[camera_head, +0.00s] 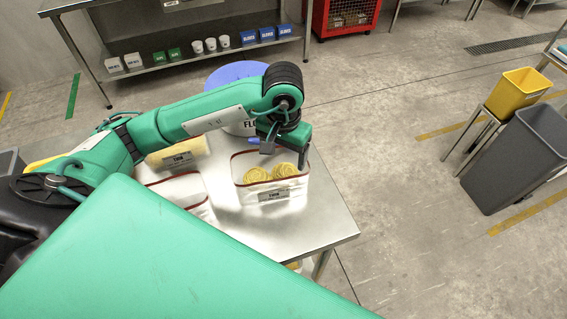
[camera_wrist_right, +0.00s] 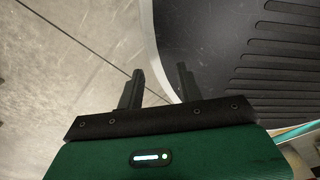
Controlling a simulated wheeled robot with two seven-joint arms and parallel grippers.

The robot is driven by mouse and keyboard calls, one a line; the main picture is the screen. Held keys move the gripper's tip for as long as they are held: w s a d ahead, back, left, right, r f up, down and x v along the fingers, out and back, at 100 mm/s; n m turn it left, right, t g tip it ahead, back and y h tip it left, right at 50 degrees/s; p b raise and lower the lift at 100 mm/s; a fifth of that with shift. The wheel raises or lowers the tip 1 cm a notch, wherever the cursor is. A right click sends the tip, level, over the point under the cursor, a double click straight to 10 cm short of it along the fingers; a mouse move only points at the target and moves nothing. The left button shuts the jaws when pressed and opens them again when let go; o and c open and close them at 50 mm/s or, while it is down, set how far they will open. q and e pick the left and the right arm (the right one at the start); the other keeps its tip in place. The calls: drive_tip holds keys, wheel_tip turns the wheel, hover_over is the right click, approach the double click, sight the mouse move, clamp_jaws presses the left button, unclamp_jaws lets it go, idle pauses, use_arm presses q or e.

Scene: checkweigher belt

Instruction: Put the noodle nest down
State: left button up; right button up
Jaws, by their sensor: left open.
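Several round yellow noodle nests (camera_head: 257,175) lie in a white bin with a dark red rim and a label (camera_head: 297,200) on the steel table. My left gripper (camera_head: 285,154) is open just above the back part of this bin, behind the nests. No nest shows between its fingers. Part of the bin's inside is hidden by the gripper. In the right wrist view my right gripper (camera_wrist_right: 157,88) is open and empty, with its two fingers apart.
A second white bin (camera_head: 184,188) and a labelled yellow container (camera_head: 177,155) stand left of it, partly behind my arm. A round blue-lidded container (camera_head: 235,72) is behind. The steel table (camera_head: 318,226) is bare at the front right. A dark ribbed surface (camera_wrist_right: 270,60) is near my right gripper.

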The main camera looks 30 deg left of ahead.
sight(284, 169)
use_arm(q)
wheel_tip(284, 169, up, 7)
drive_tip(key=shift+b, duration=0.45)
use_arm(e)
drive_tip(key=shift+w+d+f, duration=0.15)
drive_tip(key=shift+w, duration=0.35)
drive_tip(key=shift+w+d+f, duration=0.15)
drive_tip(key=shift+w, duration=0.3)
drive_tip(key=shift+a, duration=0.15)
